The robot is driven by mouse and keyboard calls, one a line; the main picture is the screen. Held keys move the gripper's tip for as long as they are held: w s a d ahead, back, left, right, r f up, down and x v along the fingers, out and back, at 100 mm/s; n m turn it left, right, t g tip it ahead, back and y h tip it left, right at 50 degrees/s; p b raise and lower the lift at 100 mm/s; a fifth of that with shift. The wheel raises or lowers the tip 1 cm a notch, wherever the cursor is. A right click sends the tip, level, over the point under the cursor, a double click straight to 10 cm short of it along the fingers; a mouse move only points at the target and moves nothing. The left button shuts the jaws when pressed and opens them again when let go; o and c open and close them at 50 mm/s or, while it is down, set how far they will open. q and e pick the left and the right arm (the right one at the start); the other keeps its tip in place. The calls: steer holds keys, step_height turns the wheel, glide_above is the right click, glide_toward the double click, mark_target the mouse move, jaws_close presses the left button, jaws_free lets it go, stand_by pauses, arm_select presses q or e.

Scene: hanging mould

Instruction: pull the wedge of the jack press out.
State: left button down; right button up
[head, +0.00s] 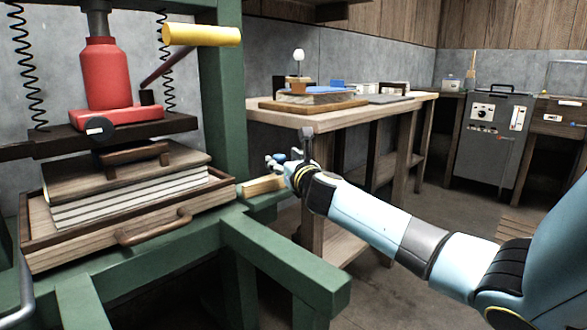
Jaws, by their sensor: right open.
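The jack press has a green frame (222,100) and a red jack (105,75) above a dark cross plate (70,140). Under it, a stack of boards and pale sheets (135,200) sits in a wooden tray with a curved handle (155,226). A pale wooden piece (263,185), which looks like the wedge, sticks out at the right side of the frame, on a green ledge. My right gripper (278,164) is open, just above and beside its outer end. I cannot tell whether they touch. The wedge's inner end is hidden. My left gripper is out of view.
A yellow-handled lever (200,35) juts from the jack. A green beam (285,265) runs out toward the front right. A wooden workbench (345,118) with boards stands behind my right arm. A grey cabinet (490,140) is farther back. Open floor lies between.

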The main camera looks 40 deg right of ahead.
steer(key=v, duration=1)
steer(key=shift+s, duration=0.1)
